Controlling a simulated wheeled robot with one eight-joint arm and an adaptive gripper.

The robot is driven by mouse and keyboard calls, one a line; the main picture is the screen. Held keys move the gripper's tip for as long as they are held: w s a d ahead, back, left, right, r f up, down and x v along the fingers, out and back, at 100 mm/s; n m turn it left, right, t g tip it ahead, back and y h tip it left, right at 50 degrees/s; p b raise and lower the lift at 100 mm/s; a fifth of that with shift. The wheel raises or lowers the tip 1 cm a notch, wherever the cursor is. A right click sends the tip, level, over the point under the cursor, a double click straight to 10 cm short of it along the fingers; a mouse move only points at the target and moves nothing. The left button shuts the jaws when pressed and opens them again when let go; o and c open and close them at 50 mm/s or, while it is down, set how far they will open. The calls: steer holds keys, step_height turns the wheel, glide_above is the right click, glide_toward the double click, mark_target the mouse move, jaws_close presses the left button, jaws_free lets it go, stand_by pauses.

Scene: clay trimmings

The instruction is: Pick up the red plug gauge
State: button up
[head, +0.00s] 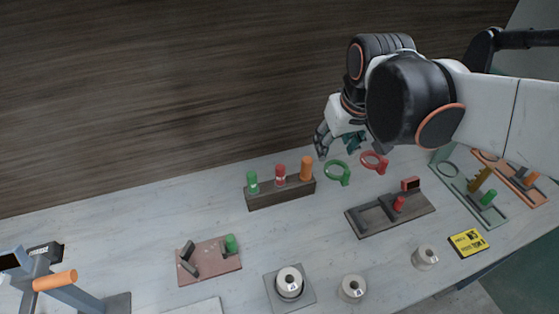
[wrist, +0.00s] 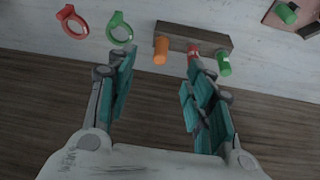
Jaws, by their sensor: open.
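The red plug gauge (head: 280,176) stands upright in a dark block (head: 262,200), between a green plug (head: 252,181) and an orange plug (head: 306,168). In the wrist view the red plug gauge (wrist: 193,50) is at the top, partly hidden behind my right-hand finger. My gripper (head: 338,143) is open and empty, above the bench and to the right of the block in the head view. In the wrist view my gripper (wrist: 158,72) has its teal finger pads wide apart. The orange plug (wrist: 161,50) shows between them.
A green ring gauge (head: 338,173) and a red ring gauge (head: 374,162) lie right of the block. A pink-brown fixture (head: 208,265) and metal rollers (head: 352,288) are nearer. Bench left of the block is clear.

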steer(key=w+a+f+n+g+p, duration=0.25)
steer(key=w+a, duration=0.35)
steer(key=w, duration=0.3)
steer(key=g, duration=0.2)
glide_above(280, 167)
step_height(280, 167, down, 5)
steer(key=shift+n+t, duration=0.25)
steer(key=f, duration=0.2)
steer(key=f+b, duration=0.1)
steer(key=f, duration=0.5)
steer(key=shift+s, duration=0.25)
steer(key=shift+w+f+b, duration=0.15)
steer(key=shift+f+b, duration=0.4)
steer(key=shift+f, duration=0.8)
steer(key=shift+w+f+b, duration=0.15)
steer(key=shift+f+b, duration=0.35)
steer(key=shift+f, duration=0.85)
steer(key=shift+c, duration=0.3)
steer(key=shift+r, duration=0.1)
jaws_close()
